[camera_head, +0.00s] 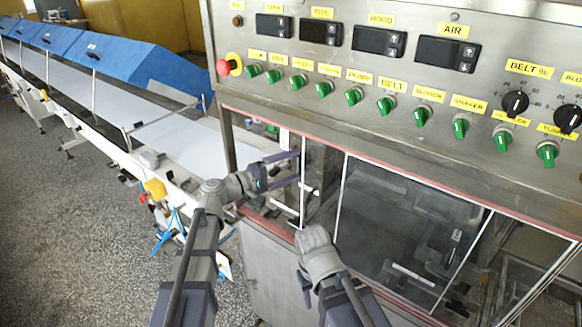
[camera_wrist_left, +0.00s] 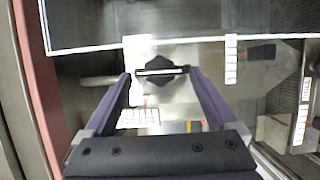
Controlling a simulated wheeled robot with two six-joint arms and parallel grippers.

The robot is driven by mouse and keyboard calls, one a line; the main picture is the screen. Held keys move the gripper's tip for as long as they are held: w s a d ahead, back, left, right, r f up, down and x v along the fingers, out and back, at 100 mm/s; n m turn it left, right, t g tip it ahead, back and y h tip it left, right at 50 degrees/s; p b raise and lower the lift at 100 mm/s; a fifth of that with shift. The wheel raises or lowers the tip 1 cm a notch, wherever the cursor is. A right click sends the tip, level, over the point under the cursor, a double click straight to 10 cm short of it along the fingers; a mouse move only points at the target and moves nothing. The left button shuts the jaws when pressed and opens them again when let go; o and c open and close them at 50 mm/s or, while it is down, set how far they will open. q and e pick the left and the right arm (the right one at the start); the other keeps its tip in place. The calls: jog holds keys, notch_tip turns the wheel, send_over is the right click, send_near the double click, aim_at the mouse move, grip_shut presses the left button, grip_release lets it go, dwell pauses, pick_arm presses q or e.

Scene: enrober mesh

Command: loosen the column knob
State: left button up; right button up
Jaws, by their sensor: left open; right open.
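The column knob (camera_wrist_left: 160,68) shows in the left wrist view as a dark, lobed knob with a pale bar across it, in front of a light plate. My left gripper (camera_wrist_left: 159,75) is open, with one purple-grey finger on each side of the knob. Gaps seem to remain between fingertips and knob; contact is unclear. In the head view my left gripper (camera_head: 299,168) reaches into the machine opening left of the windows, and I cannot make out the knob there. My right gripper (camera_head: 305,286) is open, low in front of the machine, largely hidden by its wrist.
The steel control panel (camera_head: 400,75) with green switches and a red stop button (camera_head: 223,68) overhangs the opening. Clear window panes (camera_head: 390,215) lie to the right. A white conveyor (camera_head: 140,110) with blue covers (camera_head: 120,65) runs to the back left. The speckled floor (camera_head: 60,240) is open.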

pick_arm(q)
jog(key=v, duration=0.7)
jog(key=shift+a, duration=0.35)
jog(key=shift+s, duration=0.1)
jog(key=s+d+f+m+g+y, duration=0.1)
jog(key=s+f+m+g+y, duration=0.15)
jog(key=s+f+y, duration=0.4)
jog(key=s+f+m+g+y, duration=0.1)
jog(key=s+f+m+g, duration=0.2)
jog(key=f, duration=0.6)
jog(key=s+a+f+g+y, duration=0.3)
jog(key=s+a+f+y, duration=0.4)
jog(key=a, duration=0.2)
jog(key=s+d+f+m+g+y+b, duration=0.1)
jog(key=s+d+m, duration=0.3)
jog(key=d, duration=0.6)
jog(key=shift+s+f+m+y+b, duration=0.4)
jog(key=shift+s+f+b, duration=0.25)
jog(key=shift+s+b, duration=0.4)
jog(key=shift+s, duration=0.1)
